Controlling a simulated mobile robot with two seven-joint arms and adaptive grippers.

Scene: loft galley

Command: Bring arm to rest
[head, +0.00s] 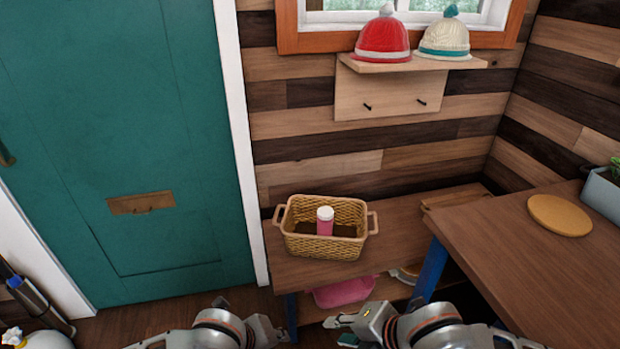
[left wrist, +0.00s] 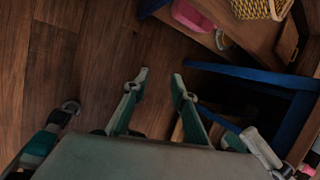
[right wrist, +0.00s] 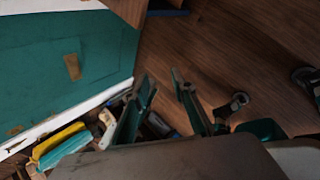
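My right gripper (head: 342,325) is low in the head view, in front of the bench. In the right wrist view its two fingers (right wrist: 163,84) stand apart with nothing between them. My left arm shows at the bottom of the head view, left of the right one. In the left wrist view the left gripper's fingers (left wrist: 160,77) are apart and empty, above the wooden floor. Neither gripper touches anything that I can see.
A wicker basket (head: 300,243) with a pink white-capped bottle (head: 325,221) stands on the wooden bench (head: 400,221). A table (head: 530,260) with blue legs is at right, bearing a round yellow board (head: 560,215). A teal door (head: 120,120) is at left. Two knit hats sit on a wall shelf (head: 420,65).

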